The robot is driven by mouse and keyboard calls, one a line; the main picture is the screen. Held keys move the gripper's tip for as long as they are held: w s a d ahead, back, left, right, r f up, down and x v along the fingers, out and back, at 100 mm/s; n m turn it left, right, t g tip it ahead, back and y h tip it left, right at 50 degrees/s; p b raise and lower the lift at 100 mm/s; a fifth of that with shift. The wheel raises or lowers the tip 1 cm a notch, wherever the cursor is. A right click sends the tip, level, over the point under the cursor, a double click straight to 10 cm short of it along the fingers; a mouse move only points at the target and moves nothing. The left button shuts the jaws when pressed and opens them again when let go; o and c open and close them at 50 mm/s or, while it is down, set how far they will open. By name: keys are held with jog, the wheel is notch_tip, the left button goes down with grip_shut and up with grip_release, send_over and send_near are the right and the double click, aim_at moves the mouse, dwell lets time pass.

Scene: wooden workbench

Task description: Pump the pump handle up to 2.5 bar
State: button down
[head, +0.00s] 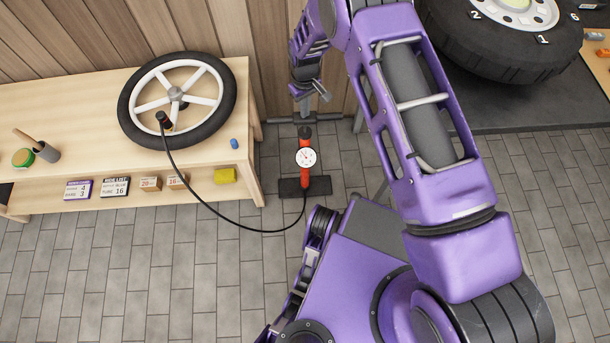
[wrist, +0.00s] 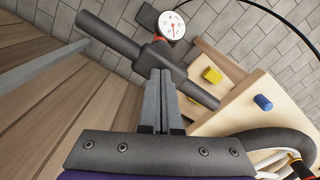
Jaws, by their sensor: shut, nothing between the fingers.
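The floor pump has a red barrel (head: 305,176), a white round gauge (head: 306,157) and a dark foot plate (head: 320,185). Its dark crossbar handle (head: 275,121) is above the barrel and runs across the wrist view (wrist: 108,36). The gauge also shows in the wrist view (wrist: 171,26), but its reading is too small to tell. My gripper (head: 304,108) is shut and empty, pointing down above the middle of the handle. In the wrist view my gripper's fingers (wrist: 161,78) end at the handle's hub. I cannot tell whether they touch it.
A black hose (head: 215,212) runs from the pump to the spoked wheel (head: 128,112) on the wooden bench (head: 80,95). A yellow block (head: 225,175) is on the lower shelf. A large tyre (head: 500,60) stands at the upper right. The wood-panelled wall is close behind the pump.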

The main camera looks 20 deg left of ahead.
notch_tip(320, 180, up, 12)
jog(key=p, duration=0.5)
jog(key=shift+r, duration=0.1)
